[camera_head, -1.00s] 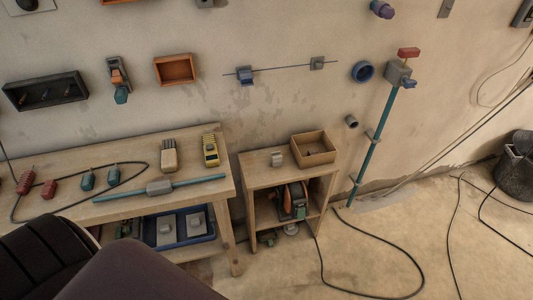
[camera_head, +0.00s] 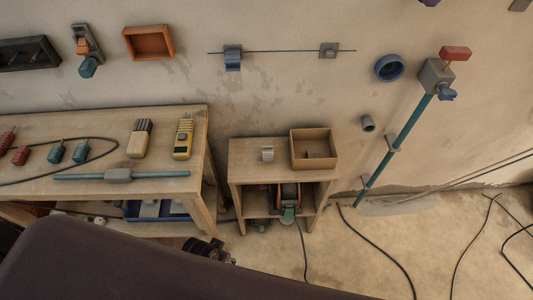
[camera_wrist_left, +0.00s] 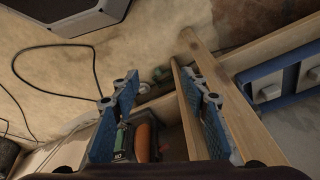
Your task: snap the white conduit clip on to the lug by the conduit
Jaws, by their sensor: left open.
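A small pale clip-like piece (camera_head: 267,154), which looks like the white conduit clip, sits on top of the small wooden stand (camera_head: 240,160), left of an open box. The teal conduit (camera_head: 401,142) runs slanting down the wall at right. A short grey round stub (camera_head: 367,123) sticks out of the wall just left of it; I cannot tell for certain that it is the lug. My left gripper (camera_wrist_left: 158,82) shows in the left wrist view with its blue fingers apart and nothing between them, away from the clip. My right gripper is not seen.
An open cardboard box (camera_head: 314,150) stands beside the clip. An orange and green tool (camera_wrist_left: 142,142) is on the stand's lower shelf. The workbench (camera_head: 100,125) at left holds a meter and other parts. Black cables lie on the floor at right.

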